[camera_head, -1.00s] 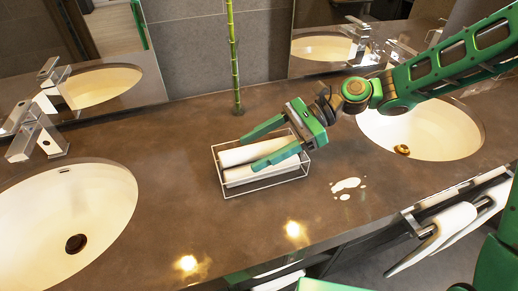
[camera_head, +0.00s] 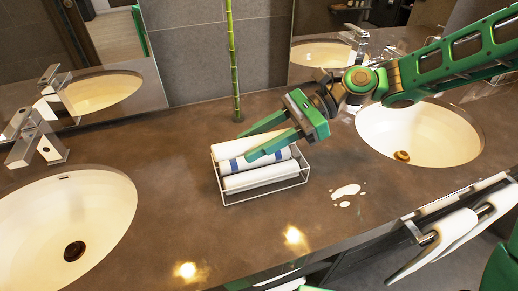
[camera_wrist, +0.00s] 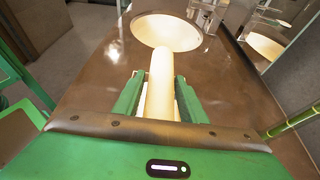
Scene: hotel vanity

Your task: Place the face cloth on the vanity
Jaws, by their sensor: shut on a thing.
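My gripper (camera_head: 244,147) reaches in from the right above the wire basket (camera_head: 262,196). Its two green fingers are shut on a rolled white cloth (camera_head: 231,150), the rearmost roll in the head view. The held roll (camera_wrist: 160,88) also shows lengthwise between the fingers in the wrist view. It appears slightly raised, still over the basket. A white roll with blue bands (camera_head: 228,166) lies beside or below it, partly behind the near finger. A plain white roll (camera_head: 258,178) lies at the basket's front. Which roll is the face cloth cannot be told. The brown vanity top (camera_head: 160,190) lies around the basket.
Sinks lie at left (camera_head: 75,215) and right (camera_head: 420,130). A green bamboo stalk (camera_head: 235,70) stands behind the basket. White towels (camera_head: 448,235) hang at the front edge. The counter left of the basket is clear.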

